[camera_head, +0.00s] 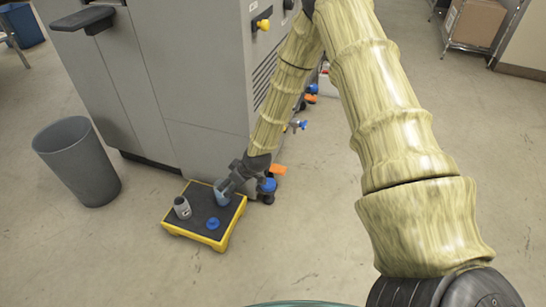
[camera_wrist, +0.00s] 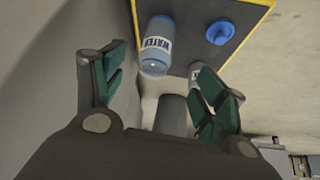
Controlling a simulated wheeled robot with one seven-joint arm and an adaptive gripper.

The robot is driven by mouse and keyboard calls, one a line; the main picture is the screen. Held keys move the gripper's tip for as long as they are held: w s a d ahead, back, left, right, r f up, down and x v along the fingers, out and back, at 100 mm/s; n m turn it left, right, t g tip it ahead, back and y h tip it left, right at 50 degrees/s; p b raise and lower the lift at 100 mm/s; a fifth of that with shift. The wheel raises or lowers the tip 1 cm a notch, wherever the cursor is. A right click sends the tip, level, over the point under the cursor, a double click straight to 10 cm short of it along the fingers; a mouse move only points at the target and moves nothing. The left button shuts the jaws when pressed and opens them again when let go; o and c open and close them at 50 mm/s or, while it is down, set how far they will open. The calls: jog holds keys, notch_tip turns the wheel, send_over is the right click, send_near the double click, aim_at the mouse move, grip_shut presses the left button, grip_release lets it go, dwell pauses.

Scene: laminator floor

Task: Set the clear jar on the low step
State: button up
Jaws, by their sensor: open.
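The low step (camera_head: 231,235) has a black top and a yellow rim and stands on the floor beside the grey machine. The clear jar (camera_head: 222,194), bluish and see-through, stands on its top near the corner by the machine; in the wrist view its label reads WATER (camera_wrist: 158,42). My gripper (camera_head: 229,185) is at this jar. In the wrist view its green-padded fingers are open and spread, with the jar beyond and between them, not clamped. Whether a finger touches it, I cannot tell.
On the step also stand a grey labelled jar (camera_head: 182,208), partly hidden by a finger in the wrist view, and a blue lid (camera_head: 212,223). The machine (camera_head: 205,100) rises close behind. A grey bin (camera_head: 80,165) stands left. Floor in front is clear.

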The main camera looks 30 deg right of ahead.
jog(key=s+a+f+m+g, duration=0.15)
jog(key=s+f, duration=0.25)
jog(key=s, duration=0.6)
jog(key=s+a+f+m+g, duration=0.1)
jog(key=s+a+f, duration=0.3)
jog(key=s, duration=0.5)
jog(key=s+d+f+m+g+h, duration=0.2)
jog(key=s+m+g+h, duration=0.1)
jog(key=s, duration=2)
jog(key=shift+d, duration=0.2)
